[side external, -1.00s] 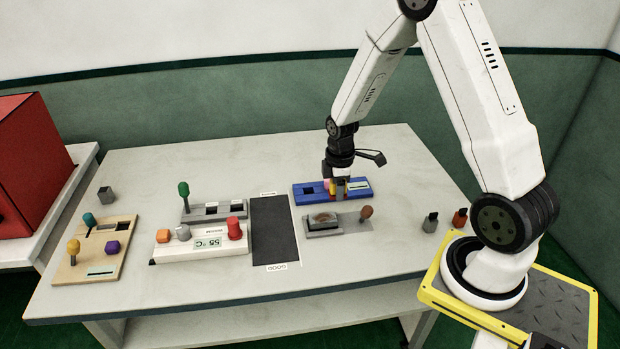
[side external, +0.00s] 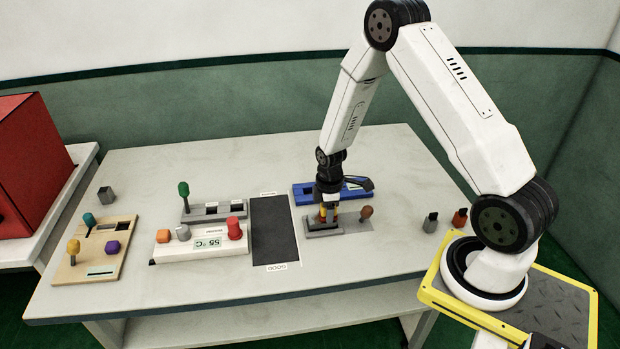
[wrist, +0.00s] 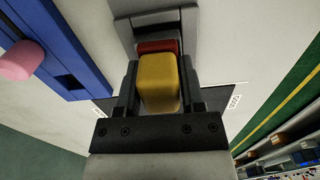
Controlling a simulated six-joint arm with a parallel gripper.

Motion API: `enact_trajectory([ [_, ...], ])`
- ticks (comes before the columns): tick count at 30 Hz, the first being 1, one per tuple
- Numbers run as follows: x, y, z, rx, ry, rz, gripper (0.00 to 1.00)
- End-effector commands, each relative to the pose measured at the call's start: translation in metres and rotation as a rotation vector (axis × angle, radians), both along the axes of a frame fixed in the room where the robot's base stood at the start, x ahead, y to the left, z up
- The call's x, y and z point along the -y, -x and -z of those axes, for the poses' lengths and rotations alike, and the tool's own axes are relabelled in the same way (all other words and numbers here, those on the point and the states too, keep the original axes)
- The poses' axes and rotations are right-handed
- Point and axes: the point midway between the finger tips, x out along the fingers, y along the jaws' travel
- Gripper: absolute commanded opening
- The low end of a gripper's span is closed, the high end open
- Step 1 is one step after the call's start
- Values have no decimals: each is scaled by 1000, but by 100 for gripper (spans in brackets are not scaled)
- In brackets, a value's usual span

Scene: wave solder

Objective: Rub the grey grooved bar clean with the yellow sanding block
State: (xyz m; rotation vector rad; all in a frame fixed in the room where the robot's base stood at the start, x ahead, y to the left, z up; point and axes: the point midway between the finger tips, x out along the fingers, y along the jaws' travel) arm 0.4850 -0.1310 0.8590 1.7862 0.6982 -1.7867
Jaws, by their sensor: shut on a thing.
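My gripper (side external: 330,216) points down over the grey grooved bar (side external: 325,234), which sits on a flat grey plate on the table. In the wrist view my gripper (wrist: 159,88) is shut on the yellow sanding block (wrist: 158,72), one finger on each side. The block has a red layer at its far end. The grey bar (wrist: 162,17) shows just beyond the block in that view. My fingers hide much of the bar's top in the side view. I cannot tell whether the block touches the bar.
A blue rack (side external: 303,196) lies just behind the bar; a pink knob (wrist: 18,62) stands on it. A brown knob (side external: 366,212) stands right of the bar.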

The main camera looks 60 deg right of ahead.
Motion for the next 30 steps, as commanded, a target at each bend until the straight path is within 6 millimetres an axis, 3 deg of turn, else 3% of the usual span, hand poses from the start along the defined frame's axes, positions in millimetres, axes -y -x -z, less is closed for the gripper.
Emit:
enact_trajectory([
  [17,-38,-38,0,1,0,-1,0],
  [30,-7,-7,1,-2,-1,3,0],
])
